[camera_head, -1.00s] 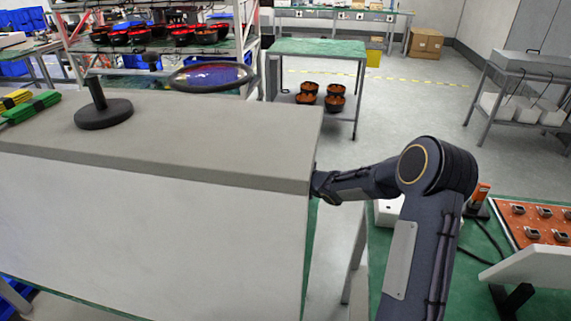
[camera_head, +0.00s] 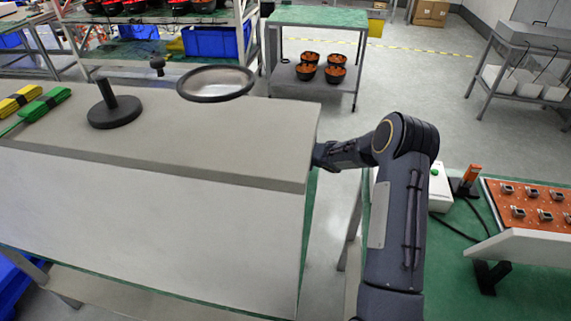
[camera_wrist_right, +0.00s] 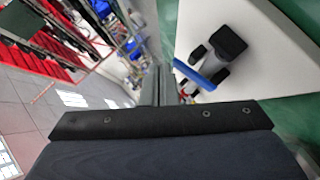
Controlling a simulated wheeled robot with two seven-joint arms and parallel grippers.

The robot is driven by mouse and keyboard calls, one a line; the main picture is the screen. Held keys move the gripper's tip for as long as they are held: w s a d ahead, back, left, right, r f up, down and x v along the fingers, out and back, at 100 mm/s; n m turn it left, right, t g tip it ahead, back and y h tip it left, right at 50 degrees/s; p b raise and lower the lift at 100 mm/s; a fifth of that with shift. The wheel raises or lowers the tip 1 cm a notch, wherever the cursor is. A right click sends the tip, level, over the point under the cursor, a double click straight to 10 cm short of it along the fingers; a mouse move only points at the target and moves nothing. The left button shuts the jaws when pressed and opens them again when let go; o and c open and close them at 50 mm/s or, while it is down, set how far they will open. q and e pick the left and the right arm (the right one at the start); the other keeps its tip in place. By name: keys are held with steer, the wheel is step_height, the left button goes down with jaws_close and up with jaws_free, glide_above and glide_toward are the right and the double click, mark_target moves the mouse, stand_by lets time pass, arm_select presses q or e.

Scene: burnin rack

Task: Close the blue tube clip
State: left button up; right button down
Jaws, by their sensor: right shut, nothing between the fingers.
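In the right wrist view a grey clip-like device with a blue bar (camera_wrist_right: 194,75) and a black knob (camera_wrist_right: 228,42) sits on a white surface (camera_wrist_right: 250,75). I take this for the blue tube clip; whether it is open or closed is unclear. My right gripper (camera_wrist_right: 157,84) is shut and empty, its fingers to the left of the blue bar and apart from it in the picture. In the head view my right arm reaches to the right edge of the large grey-white box, and its gripper is hidden there. The clip does not show in the head view. My left gripper is out of view.
The big grey-white box (camera_head: 180,215) fills the left. A black round stand (camera_head: 114,112), a round-framed disc (camera_head: 215,82) and yellow and green bundles (camera_head: 45,104) lie on or by its top. At right, a green bench bears an orange fixture board (camera_head: 530,200).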

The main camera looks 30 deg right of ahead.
steer(key=shift+w+d+f, duration=0.15)
steer(key=shift+w+f, duration=0.1)
steer(key=shift+f, duration=0.1)
steer(key=shift+w+d+f, duration=0.1)
stand_by(0.6)
steer(key=shift+r+p, duration=0.5)
steer(key=shift+r, duration=0.35)
steer(key=shift+s+d+r, duration=0.15)
steer(key=shift+s, duration=0.3)
steer(key=b+v, duration=0.1)
steer(key=v, duration=0.5)
steer(key=shift+s, duration=0.4)
steer(key=shift+s+r, duration=0.1)
